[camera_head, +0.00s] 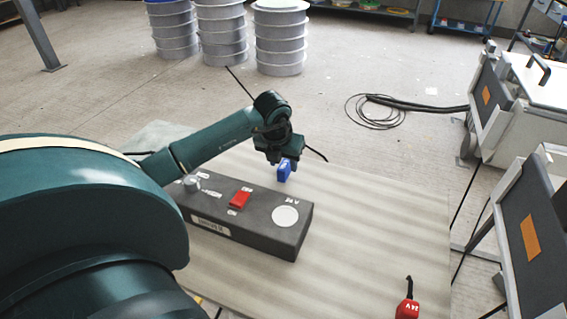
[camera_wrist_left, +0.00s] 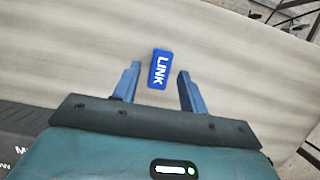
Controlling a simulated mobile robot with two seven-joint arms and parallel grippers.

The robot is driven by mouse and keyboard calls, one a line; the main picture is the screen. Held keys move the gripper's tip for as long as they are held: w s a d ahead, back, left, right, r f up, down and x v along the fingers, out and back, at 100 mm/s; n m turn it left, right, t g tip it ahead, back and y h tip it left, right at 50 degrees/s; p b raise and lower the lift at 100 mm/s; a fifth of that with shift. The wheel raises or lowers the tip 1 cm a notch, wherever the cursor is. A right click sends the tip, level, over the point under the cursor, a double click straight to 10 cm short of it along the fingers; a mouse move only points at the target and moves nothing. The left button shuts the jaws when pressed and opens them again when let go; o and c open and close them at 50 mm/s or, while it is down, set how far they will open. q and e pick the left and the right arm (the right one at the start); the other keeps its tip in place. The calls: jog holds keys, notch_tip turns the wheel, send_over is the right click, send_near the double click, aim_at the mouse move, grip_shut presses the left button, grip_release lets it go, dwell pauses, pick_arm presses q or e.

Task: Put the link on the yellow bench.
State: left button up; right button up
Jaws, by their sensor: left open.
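The link is a small blue block with white lettering. It shows in the head view (camera_head: 284,172) just behind a dark box, and in the left wrist view (camera_wrist_left: 159,69) against the pale streaked bench top (camera_head: 375,215). The bench looks beige-grey rather than yellow here. My left gripper (camera_head: 283,160) is open directly over the link. In the left wrist view its two blue-grey fingers (camera_wrist_left: 158,72) stand on either side of the link, with a gap on both sides. Whether the link touches the bench is hard to tell. My right gripper is not in view.
A dark box (camera_head: 260,232) with a red switch (camera_head: 240,199), a knob and a pale disc lies in front of the left gripper. A red 24V plug (camera_head: 407,309) is at the front right. Grey drums (camera_head: 280,45) stand behind.

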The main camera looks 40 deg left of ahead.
pick_arm(q)
jog(key=a+v, duration=0.1)
jog(key=v, duration=0.9)
jog(key=shift+d+r+p, duration=0.25)
jog(key=shift+d+p, duration=0.2)
jog(key=shift+d, duration=0.05)
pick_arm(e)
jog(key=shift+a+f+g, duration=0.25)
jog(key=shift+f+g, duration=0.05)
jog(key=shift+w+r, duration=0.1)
